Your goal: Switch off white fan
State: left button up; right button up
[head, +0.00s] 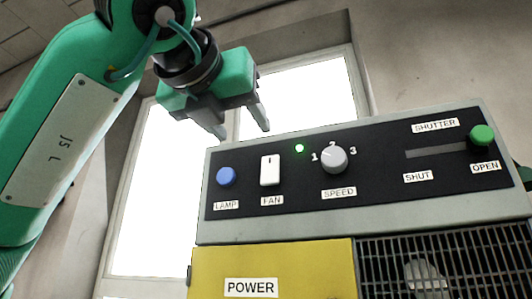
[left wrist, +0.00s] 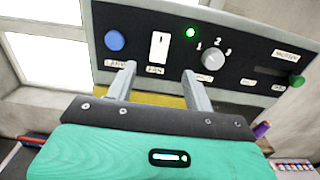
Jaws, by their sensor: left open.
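The white fan switch (head: 270,170) is a rocker above the FAN label, on the dark panel (head: 380,175) of a grey control box. A green light (head: 299,148) glows to its upper right. The switch also shows in the left wrist view (left wrist: 159,46), beyond and between my fingers. My left gripper (head: 244,132) is open and empty, above and to the left of the panel in the head view, apart from the switch. Its two fingers show in the left wrist view (left wrist: 159,75). My right gripper is not clearly seen.
A blue LAMP button (head: 226,176) sits left of the switch. A SPEED knob (head: 334,159) sits right of it. A green shutter slider (head: 482,135) is at OPEN. Below are a yellow POWER panel (head: 300,265) and a dark grille (head: 470,265). A bright window stands behind.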

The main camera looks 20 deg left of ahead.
aim_at(270, 164)
pick_arm(q)
jog(key=w+p, duration=0.2)
jog(key=w, duration=0.3)
jog(key=w+p, duration=0.3)
jog(key=w, duration=0.2)
jog(key=shift+w+d+r, duration=0.1)
jog(key=shift+d+r, duration=0.05)
jog(key=shift+w+f, duration=0.2)
jog(key=shift+w, duration=0.6)
